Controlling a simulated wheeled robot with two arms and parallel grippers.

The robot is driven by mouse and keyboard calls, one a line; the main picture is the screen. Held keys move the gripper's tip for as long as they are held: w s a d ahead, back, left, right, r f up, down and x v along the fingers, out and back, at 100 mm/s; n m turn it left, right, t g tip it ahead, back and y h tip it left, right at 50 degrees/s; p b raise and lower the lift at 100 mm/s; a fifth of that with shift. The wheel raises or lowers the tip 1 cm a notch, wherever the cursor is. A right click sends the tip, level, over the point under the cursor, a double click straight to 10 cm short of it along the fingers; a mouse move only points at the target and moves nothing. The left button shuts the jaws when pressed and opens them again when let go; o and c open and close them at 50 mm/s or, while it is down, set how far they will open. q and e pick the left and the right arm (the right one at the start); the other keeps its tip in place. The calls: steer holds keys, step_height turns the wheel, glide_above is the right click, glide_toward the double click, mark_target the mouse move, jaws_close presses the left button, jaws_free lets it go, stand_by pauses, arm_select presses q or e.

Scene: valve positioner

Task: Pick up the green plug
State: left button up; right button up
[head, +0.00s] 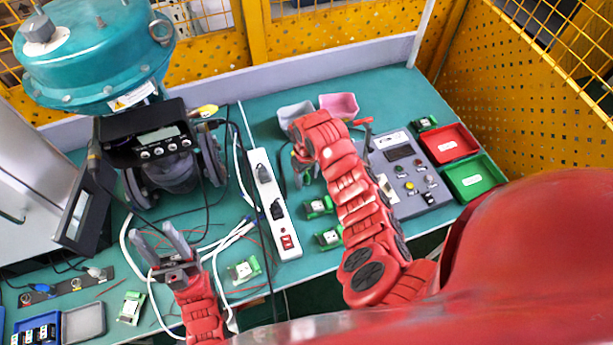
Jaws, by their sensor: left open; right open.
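Several green-and-white parts lie on the teal table; I cannot tell for certain which is the green plug. One lies right of my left gripper (245,270), two lie left of my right forearm (318,207) (329,237), one is at the lower left (131,307) and one at the far right (427,122). My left gripper (161,238) is open and empty above the cables, its fingers pointing away from me. My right gripper (302,160) is over the table near the small bins, mostly hidden by its own wrist; a bit of green shows beside it.
A white power strip (287,226) with black plugs lies mid-table. The teal valve positioner (98,60) stands at left, with loose cables in front. Grey (291,113) and pink (340,104) bins, a control box (400,190), and red (450,143) and green (474,178) trays are further right.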

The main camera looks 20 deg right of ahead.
jaws_close()
steer(key=shift+w+r, duration=0.1)
stand_by(0.5)
